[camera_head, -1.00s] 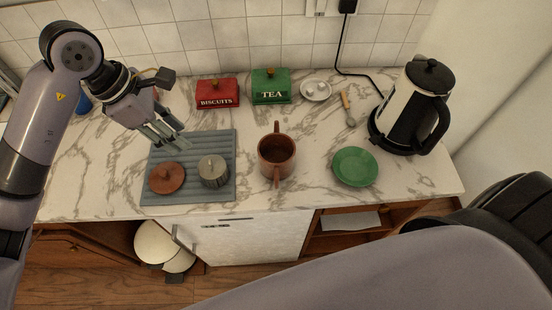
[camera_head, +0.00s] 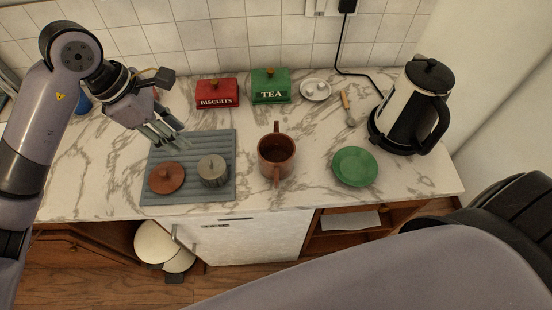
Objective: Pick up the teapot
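The brown teapot (camera_head: 276,155) stands upright and lidless on the marble counter, right of the grey ribbed mat (camera_head: 190,143). Its mouth faces up, with one projection at the back and one at the front. A brown lid with a knob (camera_head: 166,178) lies on the mat's left part. My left gripper (camera_head: 172,142) hangs over the back left of the mat, left of the teapot and apart from it. Its fingers look spread and hold nothing. My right gripper is not in view; part of my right arm fills the lower right.
A small grey lidded pot (camera_head: 212,171) sits on the mat. Red biscuit (camera_head: 217,95) and green tea (camera_head: 271,90) boxes stand behind. A green plate (camera_head: 355,167), a white dish (camera_head: 316,90), a wooden-handled spoon (camera_head: 347,106) and a kettle (camera_head: 410,105) are to the right.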

